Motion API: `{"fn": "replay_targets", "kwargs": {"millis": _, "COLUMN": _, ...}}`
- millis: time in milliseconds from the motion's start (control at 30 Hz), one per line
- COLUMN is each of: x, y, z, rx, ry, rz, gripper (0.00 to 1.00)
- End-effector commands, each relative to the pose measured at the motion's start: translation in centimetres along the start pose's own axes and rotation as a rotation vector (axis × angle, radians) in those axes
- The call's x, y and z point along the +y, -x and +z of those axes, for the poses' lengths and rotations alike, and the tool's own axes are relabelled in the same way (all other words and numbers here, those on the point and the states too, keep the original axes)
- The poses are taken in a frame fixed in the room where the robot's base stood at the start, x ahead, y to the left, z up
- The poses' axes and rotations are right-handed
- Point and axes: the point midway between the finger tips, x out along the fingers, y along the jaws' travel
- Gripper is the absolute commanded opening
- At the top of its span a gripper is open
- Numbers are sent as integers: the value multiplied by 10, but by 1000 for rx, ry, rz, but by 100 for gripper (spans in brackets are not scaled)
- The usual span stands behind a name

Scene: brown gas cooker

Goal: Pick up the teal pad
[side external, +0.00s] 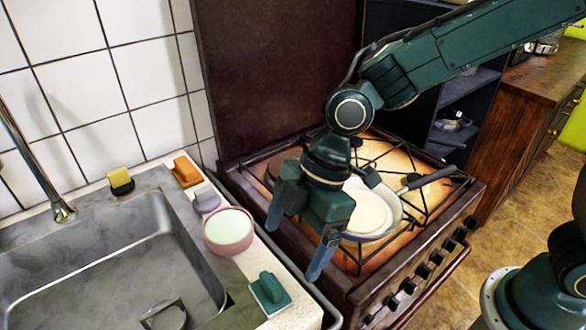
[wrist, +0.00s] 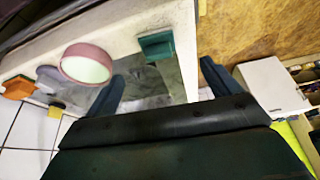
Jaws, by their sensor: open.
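The teal pad (side external: 270,292) lies on the light counter strip at the front right of the sink. It has a raised grip on top. In the wrist view the teal pad (wrist: 156,46) shows at the upper middle, beyond the gap between my fingers. My gripper (side external: 296,246) is open and empty. It is in the air above the cooker's left edge, up and to the right of the pad in the side view, and apart from it. Its two fingers (wrist: 160,85) also show in the wrist view.
A pink round bowl (side external: 228,231) stands behind the pad. A lilac pad (side external: 206,199), an orange block (side external: 187,171) and a yellow-black sponge (side external: 121,181) are farther back. The sink (side external: 120,255) is left of the pad. A pan (side external: 375,212) sits on the cooker beside my gripper.

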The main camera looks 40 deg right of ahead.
Motion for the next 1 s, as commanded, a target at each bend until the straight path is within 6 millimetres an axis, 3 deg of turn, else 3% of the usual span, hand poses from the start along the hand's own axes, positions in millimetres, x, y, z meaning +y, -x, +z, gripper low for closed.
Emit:
{"fn": "replay_targets", "kwargs": {"millis": 333, "x": 0, "y": -46, "z": 0, "rx": -1, "ry": -1, "rz": -2, "gripper": 89}}
{"fn": "replay_targets", "kwargs": {"millis": 767, "x": 1, "y": -55, "z": -1, "rx": -1, "ry": -1, "rz": 1, "gripper": 89}}
{"fn": "replay_targets", "kwargs": {"millis": 1000, "x": 2, "y": -74, "z": -3, "rx": -2, "ry": -1, "rz": -2, "gripper": 89}}
